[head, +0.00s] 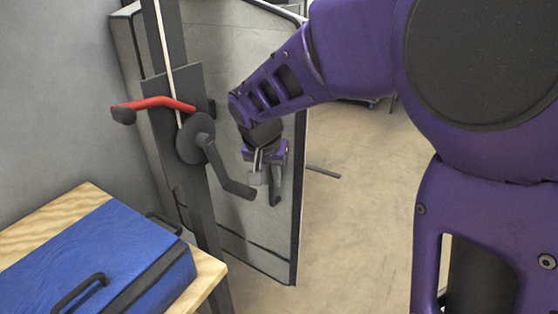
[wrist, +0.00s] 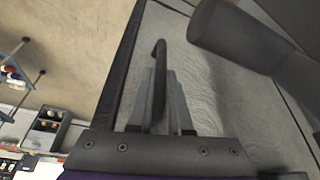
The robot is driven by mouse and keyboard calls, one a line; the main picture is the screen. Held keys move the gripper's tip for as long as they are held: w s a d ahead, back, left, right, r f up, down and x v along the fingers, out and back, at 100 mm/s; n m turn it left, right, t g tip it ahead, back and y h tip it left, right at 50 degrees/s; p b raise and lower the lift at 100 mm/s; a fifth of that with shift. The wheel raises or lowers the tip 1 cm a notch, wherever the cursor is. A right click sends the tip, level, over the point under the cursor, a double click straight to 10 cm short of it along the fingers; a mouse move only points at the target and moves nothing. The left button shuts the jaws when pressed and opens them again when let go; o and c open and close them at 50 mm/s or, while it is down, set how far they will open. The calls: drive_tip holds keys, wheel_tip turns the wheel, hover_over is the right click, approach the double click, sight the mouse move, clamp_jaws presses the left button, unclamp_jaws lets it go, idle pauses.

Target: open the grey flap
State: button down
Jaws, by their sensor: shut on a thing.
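The grey flap (head: 262,70) is a tall upright panel with dark edging, left of centre in the head view. Its pale face (wrist: 215,95) fills much of the wrist view. How far it stands ajar I cannot tell. A dark bar handle (head: 275,190) sits near its right edge; it also shows in the wrist view (wrist: 159,60). My gripper (head: 262,172) is at this handle, its fingers (wrist: 160,100) shut on it. The fingers and my wrist hide part of the handle.
A dark post (head: 203,215) with a disc (head: 195,138), a red lever (head: 165,102) and a dark lever stands just left of my gripper. A blue case (head: 75,250) lies on a wooden table (head: 92,192) at lower left. Floor (head: 350,170) right of the flap is mostly clear.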

drive_tip(key=shift+a, duration=0.1)
drive_tip(key=c, duration=0.8)
unclamp_jaws()
drive_tip(key=shift+c, duration=0.2)
